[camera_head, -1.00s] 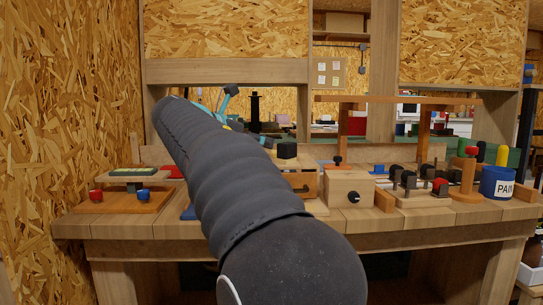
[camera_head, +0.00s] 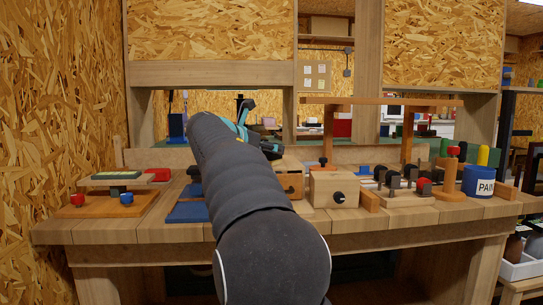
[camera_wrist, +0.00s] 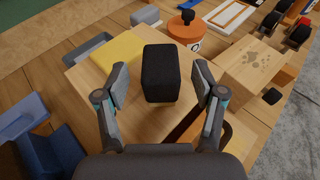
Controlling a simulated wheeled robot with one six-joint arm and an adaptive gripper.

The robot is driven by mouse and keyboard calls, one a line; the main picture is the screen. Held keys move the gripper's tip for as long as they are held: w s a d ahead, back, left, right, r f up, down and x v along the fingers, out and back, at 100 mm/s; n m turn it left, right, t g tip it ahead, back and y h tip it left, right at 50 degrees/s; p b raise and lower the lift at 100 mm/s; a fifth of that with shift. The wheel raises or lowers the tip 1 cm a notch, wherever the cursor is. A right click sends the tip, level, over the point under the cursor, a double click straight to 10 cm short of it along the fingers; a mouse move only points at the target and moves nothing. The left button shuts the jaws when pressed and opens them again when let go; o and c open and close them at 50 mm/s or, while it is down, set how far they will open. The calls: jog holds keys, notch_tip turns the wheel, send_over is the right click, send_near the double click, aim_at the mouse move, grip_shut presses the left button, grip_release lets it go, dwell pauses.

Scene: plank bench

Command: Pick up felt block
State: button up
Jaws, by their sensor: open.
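The felt block appears to be the black block (camera_wrist: 159,73) in the wrist view, standing on a pale wooden surface (camera_wrist: 92,75). My gripper (camera_wrist: 162,86) is open, with one finger on the left of the block and one on the right. Gaps show between the block and both fingers, so neither appears to touch it. In the head view my arm hides most of this spot, and I cannot clearly tell the block from my gripper there.
A yellow piece (camera_wrist: 117,52) lies beside the block. A wooden box with a black knob (camera_head: 334,190) stands close on the right. Farther right are black-and-red pegs (camera_head: 407,180) and a blue paint can (camera_head: 478,181). An orange board (camera_head: 105,205) lies at left.

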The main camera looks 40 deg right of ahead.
jog(key=shift+x, duration=1.2)
grip_shut()
jog(key=shift+r, duration=0.1)
jog(key=shift+r+p, duration=0.3)
jog(key=shift+r, duration=0.3)
notch_tip(320, 180, up, 3)
jog(key=shift+r+p, duration=0.1)
jog(key=shift+p, duration=0.55)
jog(key=s+d+r+p, duration=0.2)
jog(key=s+d+r, duration=0.3)
jog(key=d, duration=0.5)
jog(key=shift+r, duration=0.65)
